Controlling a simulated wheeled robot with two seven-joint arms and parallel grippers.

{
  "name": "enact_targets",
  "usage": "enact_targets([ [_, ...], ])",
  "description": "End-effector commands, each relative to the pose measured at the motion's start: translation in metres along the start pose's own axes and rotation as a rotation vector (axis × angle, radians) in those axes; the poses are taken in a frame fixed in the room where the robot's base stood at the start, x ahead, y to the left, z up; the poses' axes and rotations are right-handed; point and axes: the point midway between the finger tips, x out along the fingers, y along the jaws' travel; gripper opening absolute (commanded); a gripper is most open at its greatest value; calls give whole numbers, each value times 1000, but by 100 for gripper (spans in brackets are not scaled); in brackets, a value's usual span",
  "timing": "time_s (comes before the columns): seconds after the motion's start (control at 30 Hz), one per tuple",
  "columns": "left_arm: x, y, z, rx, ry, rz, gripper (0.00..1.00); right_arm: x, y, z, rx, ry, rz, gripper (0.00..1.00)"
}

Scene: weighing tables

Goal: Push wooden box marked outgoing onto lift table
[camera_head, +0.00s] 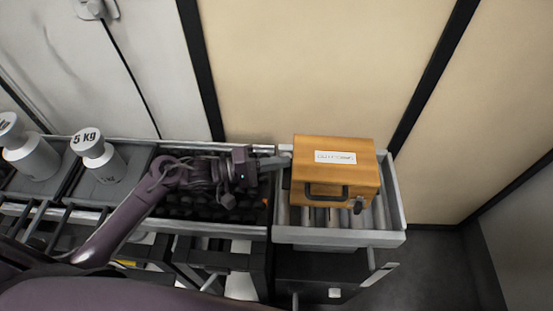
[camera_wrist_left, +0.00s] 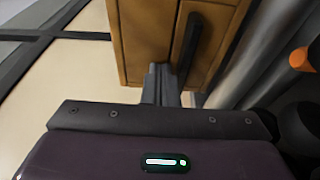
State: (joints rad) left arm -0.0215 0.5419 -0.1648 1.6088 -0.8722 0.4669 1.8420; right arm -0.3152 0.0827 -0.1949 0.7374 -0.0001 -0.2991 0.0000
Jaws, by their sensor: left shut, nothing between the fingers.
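The wooden box (camera_head: 335,182) is orange-brown, with a white label on top and a dark handle on its near side. The label's print is too small to read surely. The box stands upright on the roller bed of the lift table (camera_head: 393,200), a grey framed table at the right. My left gripper (camera_head: 279,161) is shut and empty, its fingertips at the box's left side. In the left wrist view the shut fingers (camera_wrist_left: 161,85) reach to the box (camera_wrist_left: 150,40); I cannot tell if they touch. My right gripper is not in view.
A dark roller conveyor (camera_head: 200,205) lies left of the lift table, under my left arm. Two grey weights stand farther left, one marked 5 kg (camera_head: 92,150). A beige wall (camera_head: 320,65) rises behind. Floor (camera_head: 435,265) is clear at the lower right.

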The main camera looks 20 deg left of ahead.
Motion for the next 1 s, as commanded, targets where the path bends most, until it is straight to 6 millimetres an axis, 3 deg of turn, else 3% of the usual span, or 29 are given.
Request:
enact_targets([
  [0.1,7,6,7,-4,-1,2,0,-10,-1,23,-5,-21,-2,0],
  [0.2,10,4,10,-3,-1,1,0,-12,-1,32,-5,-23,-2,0],
  [0.6,8,0,10,-1,0,-1,0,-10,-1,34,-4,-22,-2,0],
  [1.0,-52,-1,10,-2,0,-4,0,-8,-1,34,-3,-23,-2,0],
])
